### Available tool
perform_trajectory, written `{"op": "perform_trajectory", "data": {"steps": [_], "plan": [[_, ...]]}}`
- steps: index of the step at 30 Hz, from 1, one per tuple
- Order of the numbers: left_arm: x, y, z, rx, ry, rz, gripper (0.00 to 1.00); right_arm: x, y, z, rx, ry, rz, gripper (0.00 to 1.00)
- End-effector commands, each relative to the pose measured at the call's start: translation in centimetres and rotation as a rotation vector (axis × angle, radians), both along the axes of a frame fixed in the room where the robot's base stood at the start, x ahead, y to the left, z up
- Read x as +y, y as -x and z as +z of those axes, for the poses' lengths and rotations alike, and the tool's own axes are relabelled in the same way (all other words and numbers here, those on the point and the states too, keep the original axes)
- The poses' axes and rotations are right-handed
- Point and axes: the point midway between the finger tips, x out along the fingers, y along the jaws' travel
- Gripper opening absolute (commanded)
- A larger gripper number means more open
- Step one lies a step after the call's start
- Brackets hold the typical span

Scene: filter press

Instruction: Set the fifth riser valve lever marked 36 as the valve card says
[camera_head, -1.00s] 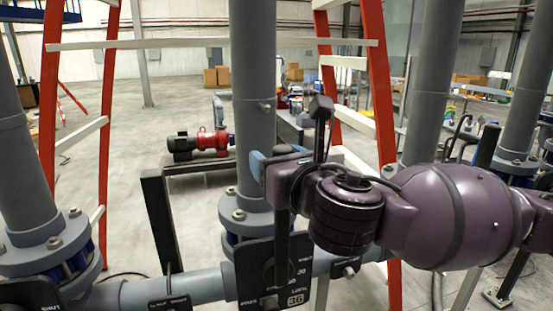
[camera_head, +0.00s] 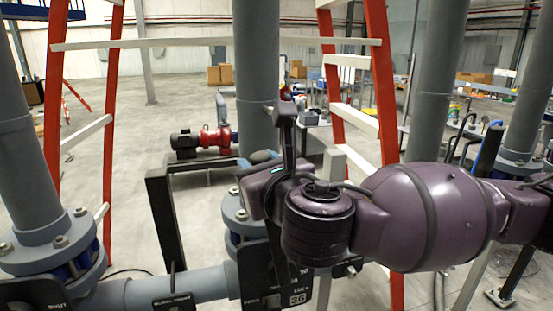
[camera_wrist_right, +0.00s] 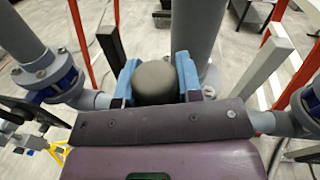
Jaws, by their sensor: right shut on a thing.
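The valve plate marked 36 (camera_head: 297,298) is black and sits low at the front of the middle grey riser (camera_head: 257,80). Its dark lever (camera_head: 274,240) rises from the plate, and its upper part is hidden behind my right gripper (camera_head: 262,158). In the right wrist view my right gripper (camera_wrist_right: 155,82) has its blue fingers on both sides of the lever's rounded dark grey end (camera_wrist_right: 156,76), shut on it. Small words on the plate are too small to read surely. The valve card does not show. My left gripper is out of view.
Another riser (camera_head: 35,170) with a black plate (camera_head: 35,295) stands at left. A horizontal grey pipe (camera_head: 205,285) joins the valves. A black frame (camera_head: 160,215) stands left of the middle riser. Orange ladder rails (camera_head: 380,90) flank it. Open floor lies behind.

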Motion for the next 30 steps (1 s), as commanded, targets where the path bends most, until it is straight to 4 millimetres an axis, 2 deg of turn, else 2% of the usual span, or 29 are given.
{"op": "perform_trajectory", "data": {"steps": [6, 15, 22, 30], "plan": [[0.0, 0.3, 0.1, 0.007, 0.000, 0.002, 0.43, 3.5, 1.2, -0.8, -0.049, 0.147, 0.005, 0.00], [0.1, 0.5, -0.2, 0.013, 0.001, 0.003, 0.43, 6.7, 2.2, -2.3, -0.099, 0.297, 0.003, 0.00], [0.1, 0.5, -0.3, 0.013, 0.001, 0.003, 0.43, 7.7, 2.5, -2.9, -0.113, 0.345, 0.002, 0.00], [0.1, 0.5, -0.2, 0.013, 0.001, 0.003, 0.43, 7.8, 2.5, -3.0, -0.115, 0.352, 0.002, 0.00]]}}
